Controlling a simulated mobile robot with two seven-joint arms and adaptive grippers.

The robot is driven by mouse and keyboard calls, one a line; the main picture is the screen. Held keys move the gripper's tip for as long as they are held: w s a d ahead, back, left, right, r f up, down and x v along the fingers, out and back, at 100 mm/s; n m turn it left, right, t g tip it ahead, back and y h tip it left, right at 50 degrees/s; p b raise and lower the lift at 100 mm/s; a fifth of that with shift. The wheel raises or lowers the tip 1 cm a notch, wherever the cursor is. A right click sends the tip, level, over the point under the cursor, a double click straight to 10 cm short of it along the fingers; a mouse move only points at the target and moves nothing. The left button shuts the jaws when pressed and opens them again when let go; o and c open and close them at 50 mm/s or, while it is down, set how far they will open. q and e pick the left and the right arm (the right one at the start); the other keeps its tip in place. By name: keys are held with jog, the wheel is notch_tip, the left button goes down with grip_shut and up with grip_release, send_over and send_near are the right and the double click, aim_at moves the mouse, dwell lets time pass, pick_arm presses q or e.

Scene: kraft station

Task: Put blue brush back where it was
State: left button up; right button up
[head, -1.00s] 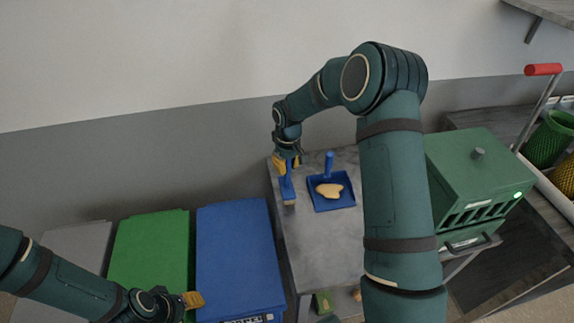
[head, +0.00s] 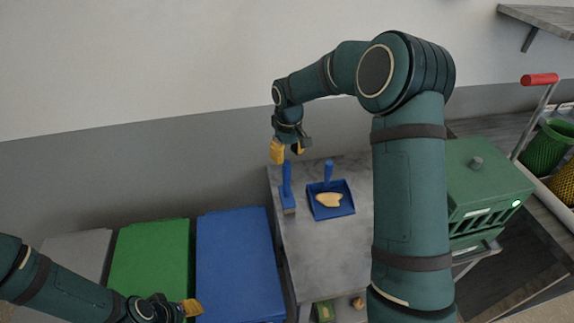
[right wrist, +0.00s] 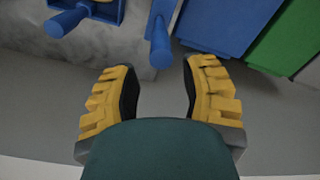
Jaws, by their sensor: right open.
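The blue brush (head: 287,190) lies on the grey counter (head: 325,250) near its left edge, its handle toward the wall. The blue dustpan (head: 345,204) lies to its right with a tan piece (head: 329,199) in it. My right gripper (head: 287,150) is open and empty, above and behind the brush's handle end. In the right wrist view the brush handle (right wrist: 160,48) is beyond the open yellow fingers (right wrist: 160,92), apart from them. My left gripper (head: 190,308) is at the lower left, near the blue bin; its jaw state does not show clearly.
A blue bin (head: 238,260) and a green bin (head: 150,262) stand left of the counter. A green box-shaped appliance (head: 485,185) is at the right, with a red-handled cart (head: 541,80) beyond. The wall is close behind the counter.

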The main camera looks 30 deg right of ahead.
jog(key=shift+r, duration=1.75)
